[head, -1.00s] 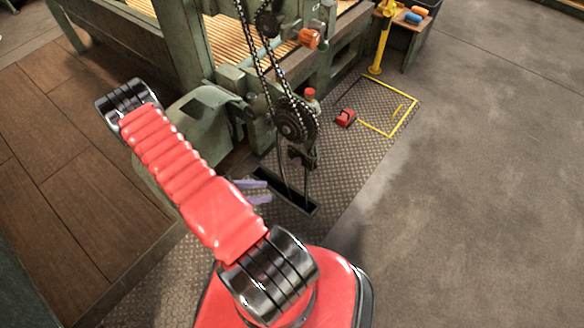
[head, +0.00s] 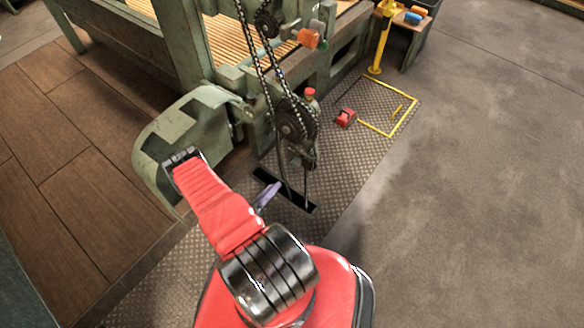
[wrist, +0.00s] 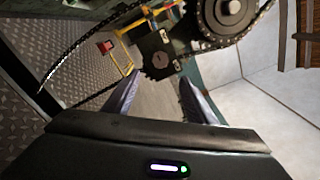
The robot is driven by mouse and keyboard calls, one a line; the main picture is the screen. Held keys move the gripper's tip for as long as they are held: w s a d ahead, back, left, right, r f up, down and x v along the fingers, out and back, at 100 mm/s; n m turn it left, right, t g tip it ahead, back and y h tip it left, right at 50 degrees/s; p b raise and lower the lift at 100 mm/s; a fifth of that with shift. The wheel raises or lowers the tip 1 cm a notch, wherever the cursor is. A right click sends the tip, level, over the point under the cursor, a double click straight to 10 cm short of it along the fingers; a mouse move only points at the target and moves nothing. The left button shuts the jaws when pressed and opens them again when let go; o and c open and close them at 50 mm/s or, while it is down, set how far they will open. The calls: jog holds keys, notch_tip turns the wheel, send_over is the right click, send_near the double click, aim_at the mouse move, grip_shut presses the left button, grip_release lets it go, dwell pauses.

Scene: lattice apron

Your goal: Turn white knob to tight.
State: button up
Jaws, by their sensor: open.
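My gripper (wrist: 160,78) is open and empty in the wrist view, its two purple-grey fingers apart. In the head view my gripper (head: 268,193) shows as a purple finger beside the lower end of the chain drive, partly hidden by my red arm. I cannot make out a white knob in the head view.
A chain (head: 256,75) runs over sprockets (head: 293,120) on the green machine (head: 190,60); a large sprocket (wrist: 228,15) is close above the right finger. A curved green guard (head: 190,125) is near my arm. A red pedal (head: 345,117) is on the floor. Open floor lies right.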

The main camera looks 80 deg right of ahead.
aim_at(293, 166)
jog(key=shift+d, duration=0.1)
dwell(0.3)
jog(key=shift+x, duration=6.85)
jog(key=shift+s, duration=0.1)
jog(key=shift+c, duration=0.2)
jog(key=c, duration=0.9)
jog(key=shift+a, duration=0.2)
jog(key=shift+c, duration=0.5)
jog(key=shift+d, duration=0.1)
